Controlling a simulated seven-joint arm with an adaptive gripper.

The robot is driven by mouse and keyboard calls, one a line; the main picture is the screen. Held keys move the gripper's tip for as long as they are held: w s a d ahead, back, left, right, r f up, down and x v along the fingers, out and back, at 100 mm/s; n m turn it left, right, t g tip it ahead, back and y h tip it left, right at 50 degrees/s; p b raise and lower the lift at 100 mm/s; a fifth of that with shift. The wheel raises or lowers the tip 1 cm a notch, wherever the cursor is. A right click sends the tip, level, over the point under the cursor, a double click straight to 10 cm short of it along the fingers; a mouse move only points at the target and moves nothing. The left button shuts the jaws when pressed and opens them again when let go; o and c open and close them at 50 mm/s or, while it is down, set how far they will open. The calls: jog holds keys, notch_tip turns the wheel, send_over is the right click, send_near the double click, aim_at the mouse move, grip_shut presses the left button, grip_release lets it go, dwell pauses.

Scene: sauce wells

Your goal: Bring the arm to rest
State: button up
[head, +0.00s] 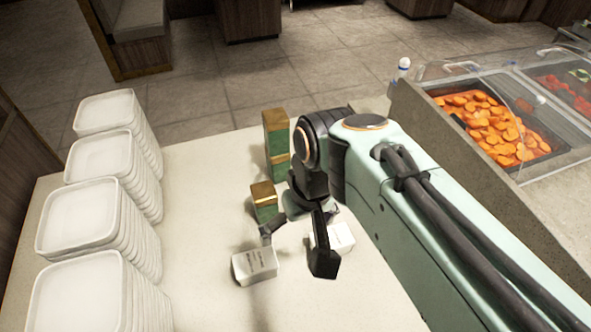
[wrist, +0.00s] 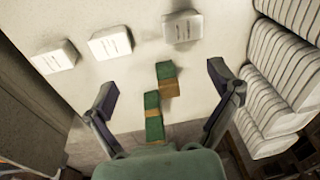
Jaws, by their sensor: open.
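My gripper (head: 293,248) is open and empty above the pale counter (head: 205,200), its fingers pointing down. In the wrist view its two fingers (wrist: 162,88) are spread wide with nothing held between them. A white labelled block (head: 255,265) lies near the left finger in the head view. A second white block (head: 341,238) shows partly behind the right finger and arm. The wrist view shows three white blocks, at left (wrist: 55,57), middle (wrist: 110,42) and right (wrist: 183,28).
A tall green-and-gold stack (head: 277,140) and a shorter one (head: 265,203) stand just beyond my gripper. Several stacks of white square plates (head: 90,215) line the left side. A food bar with a clear guard (head: 490,120) stands at right. The counter between plates and gripper is clear.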

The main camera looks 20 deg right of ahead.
jog(key=s+f+g, duration=0.1)
jog(key=s+f, duration=0.2)
jog(key=s, duration=0.6)
jog(key=shift+s+a+g, duration=0.35)
jog(key=shift+g, duration=0.05)
dwell(0.4)
